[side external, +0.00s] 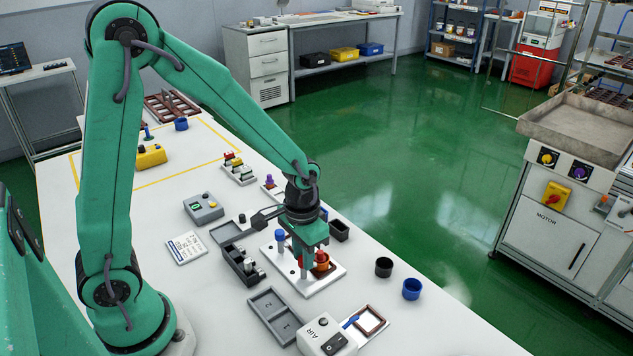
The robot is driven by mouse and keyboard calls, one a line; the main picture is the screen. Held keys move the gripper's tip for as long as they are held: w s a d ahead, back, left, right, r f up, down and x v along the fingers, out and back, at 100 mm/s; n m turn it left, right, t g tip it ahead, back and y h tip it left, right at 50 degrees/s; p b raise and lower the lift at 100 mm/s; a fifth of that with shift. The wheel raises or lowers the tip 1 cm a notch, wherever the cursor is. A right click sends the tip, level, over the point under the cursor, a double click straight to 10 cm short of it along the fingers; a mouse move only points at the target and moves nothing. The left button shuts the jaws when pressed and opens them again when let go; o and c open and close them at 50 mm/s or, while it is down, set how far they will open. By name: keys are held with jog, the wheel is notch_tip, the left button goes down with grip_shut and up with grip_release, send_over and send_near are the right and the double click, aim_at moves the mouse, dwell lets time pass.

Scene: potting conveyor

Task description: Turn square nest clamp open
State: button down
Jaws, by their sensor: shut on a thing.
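My gripper (314,262) is lowered over a white fixture plate (325,281) near the middle of the table. It is shut on a small orange-red part (322,262) on the plate, mostly hidden by the jaws. I cannot tell which part of the fixture this is. A blue-topped post (280,236) stands at the plate's back left. A brown square frame (371,319) lies at the front right, with a blue lever (350,321) at its left corner. I cannot tell for certain which of these is the square nest clamp.
A black holder (239,264) stands left of the plate, and a grey two-pocket tray (274,312) lies in front. An AIR box (327,336) sits at the front edge. Black (383,267) and blue (412,288) cups stand on the right. Bare table lies at the front left.

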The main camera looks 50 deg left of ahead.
jog(key=m, duration=1.2)
jog(key=shift+m, duration=0.3)
dwell(0.3)
jog(key=c, duration=1.3)
grip_release()
jog(key=shift+o, duration=0.2)
jog(key=shift+r, duration=0.1)
jog(key=shift+r, duration=3.85)
jog(key=shift+r, duration=0.1)
